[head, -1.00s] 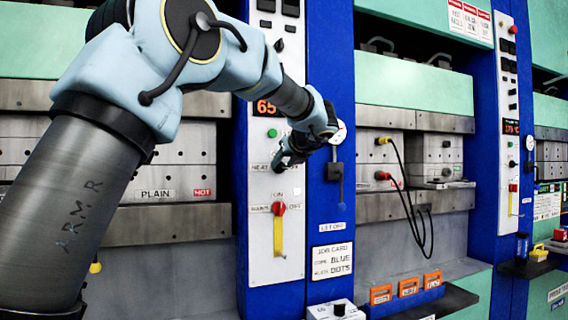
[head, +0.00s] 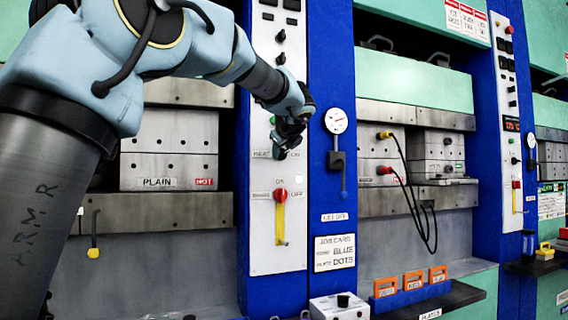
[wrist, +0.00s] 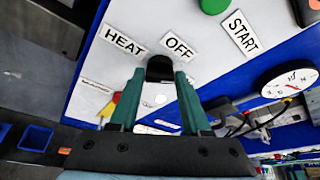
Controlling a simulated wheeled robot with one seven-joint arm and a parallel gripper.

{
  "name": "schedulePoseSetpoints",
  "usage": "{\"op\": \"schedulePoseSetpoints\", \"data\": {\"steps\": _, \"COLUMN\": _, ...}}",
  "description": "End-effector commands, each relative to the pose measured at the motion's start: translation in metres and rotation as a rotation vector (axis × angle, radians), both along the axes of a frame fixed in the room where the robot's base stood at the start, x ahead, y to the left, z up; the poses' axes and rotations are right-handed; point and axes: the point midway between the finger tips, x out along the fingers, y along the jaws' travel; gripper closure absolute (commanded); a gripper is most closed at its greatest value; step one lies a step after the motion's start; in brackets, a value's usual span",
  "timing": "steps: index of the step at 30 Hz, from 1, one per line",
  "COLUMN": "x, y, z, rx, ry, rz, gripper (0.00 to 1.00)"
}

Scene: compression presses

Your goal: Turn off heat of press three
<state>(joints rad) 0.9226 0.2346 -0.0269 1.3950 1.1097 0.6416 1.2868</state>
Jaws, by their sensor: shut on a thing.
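The heat knob (wrist: 160,67) is black and sits on the white control panel (wrist: 215,85), by the labels HEAT (wrist: 125,40) and OFF (wrist: 180,47) in the wrist view. My gripper (wrist: 160,76) has its two green fingers on either side of this knob and is shut on it. The fingers cover part of the knob, so its pointing direction cannot be told. In the head view my gripper (head: 288,137) is at the panel beside the HEAT label (head: 261,154). No press number is readable here.
A red-and-yellow lever (head: 281,215) is on the panel just below my gripper. A round gauge (head: 336,121) is on the blue column to the right. A green button (wrist: 213,5) is near START. A shelf (head: 440,299) with orange-framed blocks juts out at lower right.

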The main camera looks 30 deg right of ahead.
Motion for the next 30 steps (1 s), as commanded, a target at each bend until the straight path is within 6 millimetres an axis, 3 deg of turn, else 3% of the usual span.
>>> {"op": "schedulePoseSetpoints", "data": {"steps": 1, "x": 0.000, "y": 0.001, "z": -0.009, "rx": -0.048, "ry": 0.005, "rz": 0.000, "gripper": 1.00}}
{"op": "schedulePoseSetpoints", "data": {"steps": 21, "x": 0.001, "y": 0.007, "z": -0.019, "rx": -0.667, "ry": 0.080, "rz": 0.000, "gripper": 1.00}}
{"op": "schedulePoseSetpoints", "data": {"steps": 30, "x": 0.001, "y": 0.007, "z": -0.019, "rx": -0.868, "ry": 0.106, "rz": 0.000, "gripper": 1.00}}
